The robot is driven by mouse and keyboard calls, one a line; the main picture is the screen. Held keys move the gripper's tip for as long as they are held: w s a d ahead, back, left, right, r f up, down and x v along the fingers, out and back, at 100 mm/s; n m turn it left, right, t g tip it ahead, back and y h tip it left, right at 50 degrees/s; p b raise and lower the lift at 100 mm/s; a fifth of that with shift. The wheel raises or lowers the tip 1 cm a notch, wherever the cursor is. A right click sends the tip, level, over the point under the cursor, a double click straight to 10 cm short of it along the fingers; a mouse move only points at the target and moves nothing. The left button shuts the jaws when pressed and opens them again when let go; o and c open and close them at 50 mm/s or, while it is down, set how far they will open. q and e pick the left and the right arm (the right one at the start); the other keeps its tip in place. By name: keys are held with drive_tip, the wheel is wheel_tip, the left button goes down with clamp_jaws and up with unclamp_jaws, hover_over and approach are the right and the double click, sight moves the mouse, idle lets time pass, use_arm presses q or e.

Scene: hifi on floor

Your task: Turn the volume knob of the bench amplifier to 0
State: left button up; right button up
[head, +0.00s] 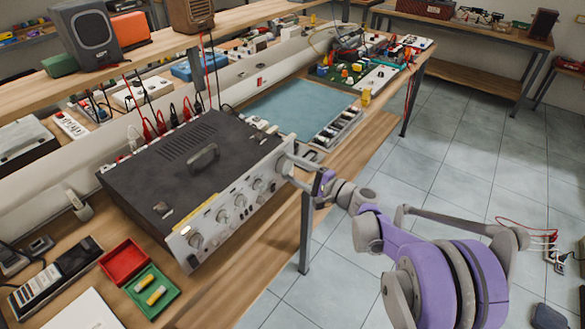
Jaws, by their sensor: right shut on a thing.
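The bench amplifier (160,165) stands on the wooden bench, with a dark top, a handle and a silver front panel (205,222) facing lower right. Several silver knobs run along the panel. My right gripper (286,165) reaches in from the right and is shut at the panel's far right end, on what appears to be the large volume knob. The fingers hide most of that knob, so its pointer and scale cannot be read. My left gripper is not in view.
A red tray (123,262) and a green tray (152,291) with yellow pieces lie left of the amplifier. A blue mat (297,108) and a grey strip of parts (338,128) lie beyond it. Cables rise behind the amplifier. The floor in front of the bench is mostly open.

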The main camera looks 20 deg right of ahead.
drive_tip(key=shift+n, duration=0.6)
drive_tip(key=o, duration=1.4)
drive_tip(key=shift+d, duration=0.1)
drive_tip(key=v, duration=1)
drive_tip(key=shift+s+d, duration=0.2)
drive_tip(key=shift+s, duration=0.1)
